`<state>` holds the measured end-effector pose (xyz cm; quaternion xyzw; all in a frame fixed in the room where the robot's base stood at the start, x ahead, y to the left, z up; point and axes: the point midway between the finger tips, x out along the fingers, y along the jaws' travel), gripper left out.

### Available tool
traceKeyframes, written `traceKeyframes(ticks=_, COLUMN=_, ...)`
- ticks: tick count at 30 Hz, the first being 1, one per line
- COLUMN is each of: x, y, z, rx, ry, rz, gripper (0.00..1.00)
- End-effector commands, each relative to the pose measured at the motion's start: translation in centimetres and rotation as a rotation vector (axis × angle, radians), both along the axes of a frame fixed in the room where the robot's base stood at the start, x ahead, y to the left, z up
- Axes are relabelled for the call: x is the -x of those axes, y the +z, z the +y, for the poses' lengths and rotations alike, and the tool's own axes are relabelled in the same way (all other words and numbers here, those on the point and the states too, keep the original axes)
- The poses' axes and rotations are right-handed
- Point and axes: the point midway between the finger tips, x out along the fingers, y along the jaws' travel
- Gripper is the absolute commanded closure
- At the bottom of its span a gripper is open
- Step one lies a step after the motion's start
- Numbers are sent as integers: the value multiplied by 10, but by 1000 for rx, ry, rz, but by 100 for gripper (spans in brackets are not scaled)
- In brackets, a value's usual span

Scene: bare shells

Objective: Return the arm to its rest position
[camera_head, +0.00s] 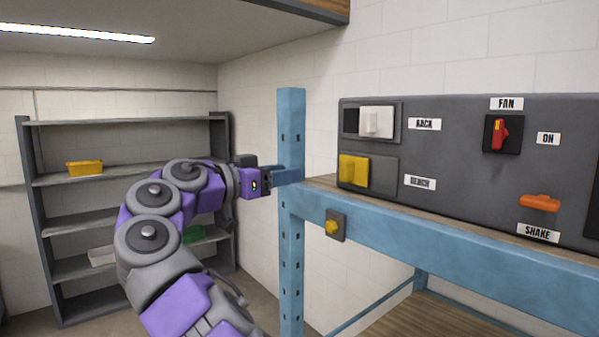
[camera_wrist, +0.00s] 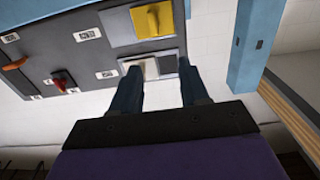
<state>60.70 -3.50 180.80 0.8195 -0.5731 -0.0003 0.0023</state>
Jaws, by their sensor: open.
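My purple and grey arm reaches up and forward in the head view. My gripper (camera_head: 287,175) is at its end, by the blue upright post (camera_head: 290,120), left of the grey switch panel (camera_head: 450,170). Whether it touches the post cannot be told. In the wrist view my gripper (camera_wrist: 158,66) shows two dark fingers spread apart with nothing held between them. The white switch (camera_wrist: 151,68) of the panel appears beyond the fingertips. The panel's yellow switch (camera_wrist: 152,20) is above it in that view, which looks turned over.
The blue bench frame (camera_head: 440,240) fills the right side, with a small yellow button (camera_head: 333,227) on its beam. A red fan switch (camera_head: 499,133) and an orange handle (camera_head: 540,202) are on the panel. A grey shelf rack (camera_head: 125,122) holding a yellow bin (camera_head: 84,168) stands at left.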

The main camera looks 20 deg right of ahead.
Motion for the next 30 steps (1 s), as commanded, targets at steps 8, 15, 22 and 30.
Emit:
traceKeyframes(ticks=8, x=5, y=0, z=16, rx=1, ry=1, rz=0, gripper=55)
traceKeyframes(ticks=15, x=6, y=0, z=16, rx=1, ry=1, rz=0, gripper=55)
traceKeyframes(ticks=22, x=13, y=-15, z=2, rx=11, ry=-32, rz=90, gripper=55)
traceKeyframes(ticks=30, x=52, y=-79, z=-60, rx=-54, ry=-99, rz=412, gripper=55)
